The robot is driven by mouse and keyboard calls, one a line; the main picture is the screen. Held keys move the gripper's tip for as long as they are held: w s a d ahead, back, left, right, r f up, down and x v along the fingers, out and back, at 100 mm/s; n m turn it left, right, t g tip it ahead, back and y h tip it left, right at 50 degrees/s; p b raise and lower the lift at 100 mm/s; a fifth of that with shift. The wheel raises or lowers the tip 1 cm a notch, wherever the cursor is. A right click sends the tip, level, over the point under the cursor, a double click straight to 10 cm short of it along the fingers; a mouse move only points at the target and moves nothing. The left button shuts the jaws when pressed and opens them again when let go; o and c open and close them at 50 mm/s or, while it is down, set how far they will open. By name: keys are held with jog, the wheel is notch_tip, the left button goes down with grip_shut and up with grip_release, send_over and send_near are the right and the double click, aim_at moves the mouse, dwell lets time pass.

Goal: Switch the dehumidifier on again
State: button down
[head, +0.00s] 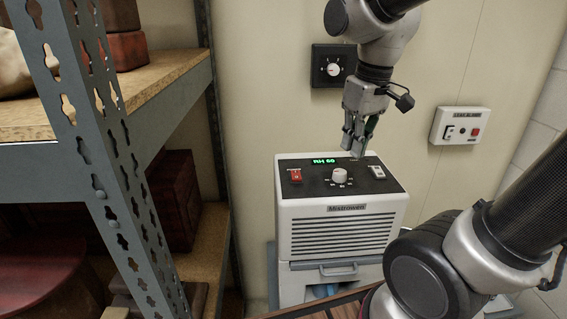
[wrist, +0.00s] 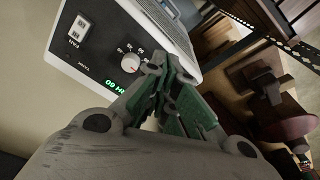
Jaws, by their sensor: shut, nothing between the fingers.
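The dehumidifier (head: 340,224) is a white box with a louvred front and a black top panel. Its green display (head: 324,161) is lit and reads about "RH 60". A red switch (head: 295,175) sits at the panel's left, a white round knob (head: 339,174) in the middle, and a white rocker switch (head: 376,171) at the right. My gripper (head: 357,150) is shut and empty, above the panel's back part between knob and rocker. In the wrist view the gripper (wrist: 168,95) shows beside the knob (wrist: 130,62); the rocker (wrist: 78,32) is at upper left. The red switch is hidden there.
A black dial plate (head: 333,66) and a white leak alarm box (head: 460,126) with a red button are on the wall. A metal shelf rack (head: 110,150) holding boxes stands at left. A drawer-like tank (head: 325,272) is below the louvres.

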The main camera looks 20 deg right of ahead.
aim_at(291, 182)
jog(key=w+a+r+n+g, duration=0.1)
jog(key=w+a+r+n, duration=0.1)
jog(key=w+a+n, duration=0.8)
jog(key=shift+w+r+n+g, duration=0.4)
jog(key=shift+w+n, duration=0.5)
jog(key=shift+n, duration=0.3)
jog(key=shift+f, duration=0.1)
notch_tip(291, 182, down, 14)
jog(key=shift+s+f, duration=0.1)
jog(key=shift+f, duration=0.15)
